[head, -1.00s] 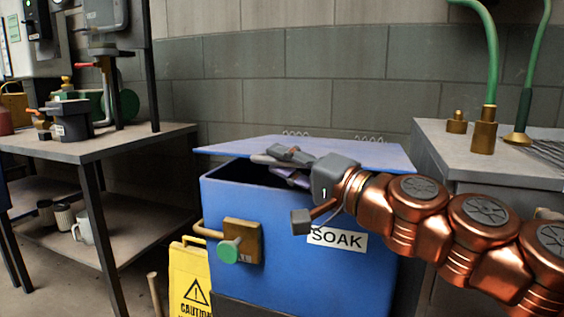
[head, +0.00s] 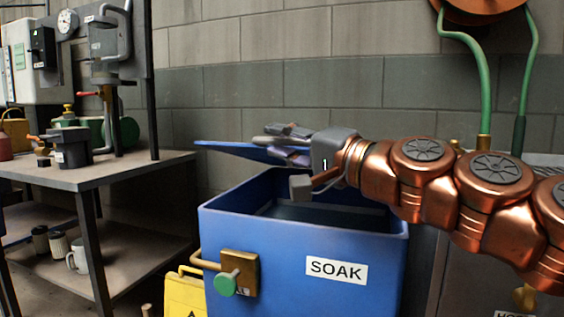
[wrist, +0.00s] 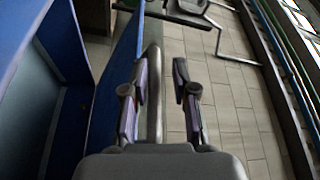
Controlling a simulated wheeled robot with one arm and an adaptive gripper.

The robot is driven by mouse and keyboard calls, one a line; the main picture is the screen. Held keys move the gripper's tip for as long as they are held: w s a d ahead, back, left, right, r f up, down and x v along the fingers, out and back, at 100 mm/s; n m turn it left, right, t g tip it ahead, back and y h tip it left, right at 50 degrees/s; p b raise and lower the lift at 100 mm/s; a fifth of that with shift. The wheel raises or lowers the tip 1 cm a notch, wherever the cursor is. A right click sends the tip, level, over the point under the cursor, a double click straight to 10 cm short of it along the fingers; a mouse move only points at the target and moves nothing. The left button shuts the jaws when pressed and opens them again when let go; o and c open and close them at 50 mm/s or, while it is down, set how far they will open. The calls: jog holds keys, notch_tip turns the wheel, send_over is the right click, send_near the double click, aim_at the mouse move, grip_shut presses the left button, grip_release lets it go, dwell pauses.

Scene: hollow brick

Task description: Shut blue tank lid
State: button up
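The blue tank (head: 270,265), labelled SOAK, stands in front of me with its top open and its inside showing. Its blue lid (head: 235,149) is raised at the back and seen almost edge-on; its right part is hidden behind my gripper (head: 287,140). In the wrist view, my gripper (wrist: 163,68) is open, with fingers apart on either side of a grey bar (wrist: 154,95), probably the lid's handle. The bar is nearer the left finger; contact is unclear. The lid's blue edge (wrist: 121,75) is just left of the fingers.
A grey workbench (head: 95,172) with machine parts stands at the left, with mugs on its lower shelf. A yellow caution sign (head: 185,294) is by the tank's front left. A grey counter with green hoses (head: 487,70) is at the right. A block wall is behind.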

jog(key=shift+a+r, duration=0.1)
jog(key=shift+r, duration=0.65)
jog(key=shift+s, duration=0.15)
